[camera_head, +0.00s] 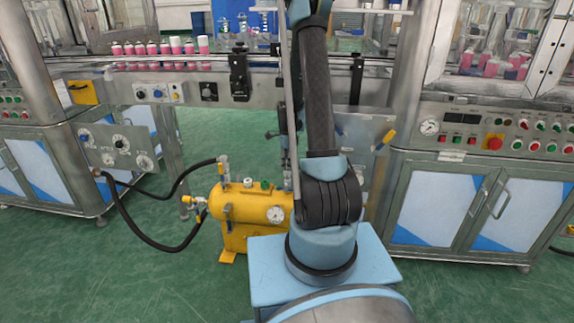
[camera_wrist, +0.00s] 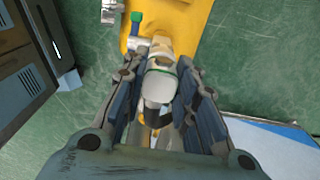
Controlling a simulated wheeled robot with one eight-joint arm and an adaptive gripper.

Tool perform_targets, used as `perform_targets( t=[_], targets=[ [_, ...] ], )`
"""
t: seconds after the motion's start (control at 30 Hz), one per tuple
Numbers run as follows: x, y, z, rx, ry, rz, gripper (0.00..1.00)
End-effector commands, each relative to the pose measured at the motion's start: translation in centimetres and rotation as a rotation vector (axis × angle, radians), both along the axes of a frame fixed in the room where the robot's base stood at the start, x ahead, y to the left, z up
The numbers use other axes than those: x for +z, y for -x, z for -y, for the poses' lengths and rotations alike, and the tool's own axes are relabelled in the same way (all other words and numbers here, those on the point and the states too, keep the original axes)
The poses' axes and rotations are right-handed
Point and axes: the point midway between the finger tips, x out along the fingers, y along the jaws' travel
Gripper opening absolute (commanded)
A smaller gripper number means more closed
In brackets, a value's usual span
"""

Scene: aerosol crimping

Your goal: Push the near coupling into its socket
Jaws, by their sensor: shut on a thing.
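In the wrist view my gripper (camera_wrist: 158,100) has its two blue-grey fingers on either side of a pale grey coupling (camera_wrist: 157,87), shut on it. The coupling has a green band near its far end. It lies in line with a brass-coloured fitting (camera_wrist: 161,47) on the yellow tank (camera_wrist: 180,14). The coupling's end meets or nearly meets this fitting; I cannot tell how deep it sits. In the head view the yellow tank (camera_head: 240,206) stands on the floor, partly behind my arm. My gripper and the held coupling cannot be made out there.
A black hose (camera_head: 165,190) runs from the tank's top to a gauge panel (camera_head: 120,148); another loops to its left end. A green-handled valve (camera_wrist: 136,20) is beside the brass fitting. A conveyor (camera_head: 190,80) and cabinets (camera_head: 455,205) stand behind. Green floor is clear at front left.

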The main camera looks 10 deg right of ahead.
Motion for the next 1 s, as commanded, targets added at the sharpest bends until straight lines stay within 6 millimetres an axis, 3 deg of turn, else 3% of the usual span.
perform_targets(
  t=[0.4, 0.43, 0.5, 0.53, 1.0],
  targets=[
    [-0.31, -0.02, 0.00, 0.000, 0.000, 0.000, 0.00],
    [-0.31, -0.02, 0.00, 0.000, 0.000, 0.000, 0.31],
    [-0.30, -0.02, 0.00, 0.000, 0.000, 0.000, 0.47],
    [-0.30, -0.02, 0.00, 0.000, 0.000, 0.000, 0.50],
    [0.34, -0.01, 0.00, 0.000, 0.000, 0.000, 0.50]
  ],
)
